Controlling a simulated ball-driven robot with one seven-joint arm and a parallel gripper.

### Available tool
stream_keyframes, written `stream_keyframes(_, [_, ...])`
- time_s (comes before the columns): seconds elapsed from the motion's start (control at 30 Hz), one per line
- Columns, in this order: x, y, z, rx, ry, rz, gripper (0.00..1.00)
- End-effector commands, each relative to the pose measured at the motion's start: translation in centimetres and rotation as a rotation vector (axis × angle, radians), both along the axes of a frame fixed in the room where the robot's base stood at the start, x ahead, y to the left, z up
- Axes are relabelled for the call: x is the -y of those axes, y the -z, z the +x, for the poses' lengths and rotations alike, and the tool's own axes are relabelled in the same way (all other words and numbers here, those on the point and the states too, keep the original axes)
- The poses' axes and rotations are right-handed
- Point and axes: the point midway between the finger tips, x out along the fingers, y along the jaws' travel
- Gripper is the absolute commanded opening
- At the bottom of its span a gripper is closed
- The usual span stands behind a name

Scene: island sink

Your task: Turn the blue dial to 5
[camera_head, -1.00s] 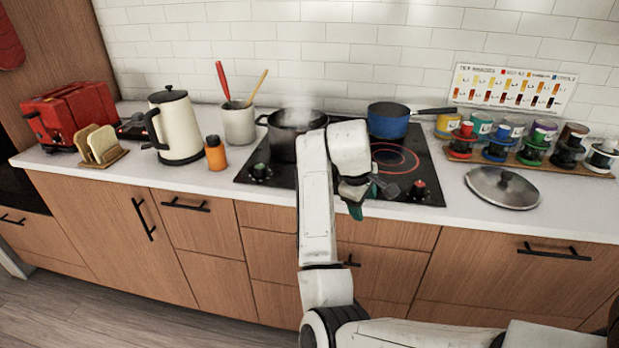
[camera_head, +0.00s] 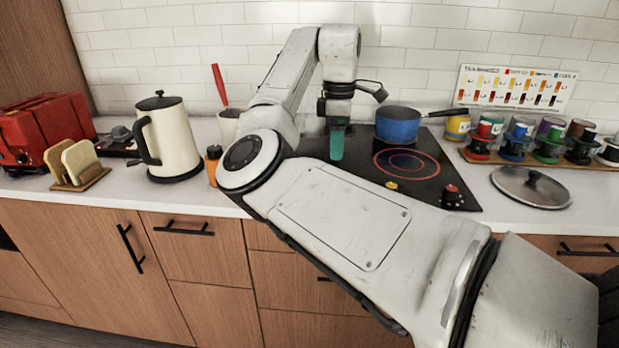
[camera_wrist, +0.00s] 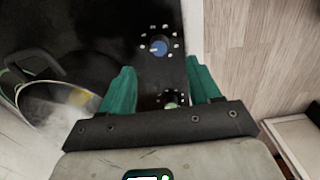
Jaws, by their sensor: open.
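The blue dial (camera_wrist: 158,46) shows in the wrist view on the black hob, with a ring of pale marks around it. The marks are too small to read, so I cannot tell its setting. My gripper (camera_wrist: 161,66) is open, its two green fingers apart and empty. The dial lies just beyond the fingertips, roughly between their lines. A green dial (camera_wrist: 170,104) shows between the fingers, nearer the palm. In the head view my gripper (camera_head: 337,155) points down over the hob (camera_head: 425,168). The blue dial cannot be seen there; my arm covers part of the hob front.
A yellow dial (camera_head: 391,185) and a red dial (camera_head: 452,194) sit along the hob's front edge. A blue pan (camera_head: 398,128) stands at the back. A steaming pot (camera_wrist: 60,100) is left in the wrist view. A lid (camera_head: 531,188) lies right of the hob.

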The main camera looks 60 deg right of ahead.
Motion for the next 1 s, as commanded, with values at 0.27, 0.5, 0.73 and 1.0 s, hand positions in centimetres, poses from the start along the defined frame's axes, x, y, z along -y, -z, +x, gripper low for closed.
stream_keyframes(0.27, [0.0,1.5,0.1,0.002,-0.013,0.007,0.62])
stream_keyframes(0.5, [-0.1,5.8,0.1,0.002,-0.013,0.009,0.62])
stream_keyframes(0.73, [0.0,9.2,0.1,0.003,-0.013,0.007,0.62])
stream_keyframes(1.0, [0.0,10.6,0.0,0.002,-0.012,0.005,0.62])
